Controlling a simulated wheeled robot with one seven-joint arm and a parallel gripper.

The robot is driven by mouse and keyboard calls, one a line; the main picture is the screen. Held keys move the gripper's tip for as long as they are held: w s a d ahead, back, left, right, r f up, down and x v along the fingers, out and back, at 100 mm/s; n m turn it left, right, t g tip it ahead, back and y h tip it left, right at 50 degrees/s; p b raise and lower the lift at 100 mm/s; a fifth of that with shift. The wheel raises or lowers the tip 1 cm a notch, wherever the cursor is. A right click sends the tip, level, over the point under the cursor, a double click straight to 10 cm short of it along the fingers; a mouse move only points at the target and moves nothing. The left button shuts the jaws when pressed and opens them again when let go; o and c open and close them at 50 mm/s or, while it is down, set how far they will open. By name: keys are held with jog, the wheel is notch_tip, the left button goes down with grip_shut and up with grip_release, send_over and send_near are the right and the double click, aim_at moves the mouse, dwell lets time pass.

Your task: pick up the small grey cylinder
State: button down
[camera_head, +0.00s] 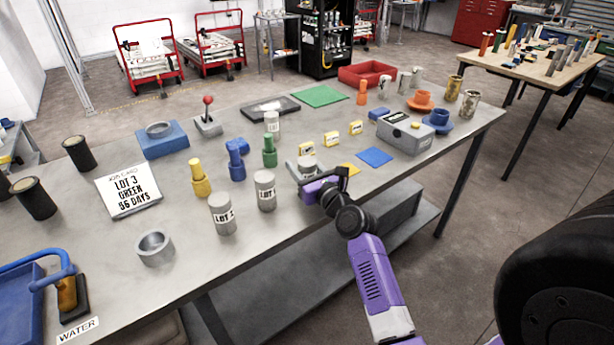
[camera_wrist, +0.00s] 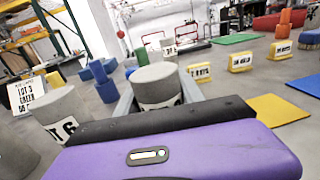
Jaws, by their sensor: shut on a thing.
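The small grey cylinder (camera_head: 307,164) has a pale label band and stands at the near right part of the grey workbench (camera_head: 320,113). My gripper (camera_head: 312,174) reaches in from the front edge with its fingers on both sides of it. In the wrist view the small grey cylinder (camera_wrist: 156,80) sits upright between the two fingers of my gripper (camera_wrist: 158,92), shut on it. Its lower part is hidden by the purple gripper body, so I cannot tell whether it touches the bench.
Larger grey cylinders (camera_head: 265,190) (camera_head: 221,213) stand left of my gripper. Yellow (camera_head: 200,178), blue (camera_head: 235,160) and green (camera_head: 269,151) pegs stand behind them. Yellow labelled blocks (camera_head: 331,139) and a blue mat (camera_head: 375,157) lie to the right. A grey box (camera_head: 405,133) stands further right.

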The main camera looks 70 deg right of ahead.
jog(key=shift+r, duration=0.1)
notch_tip(320, 180, up, 20)
jog(key=p, duration=0.4)
jog(key=shift+p, duration=0.4)
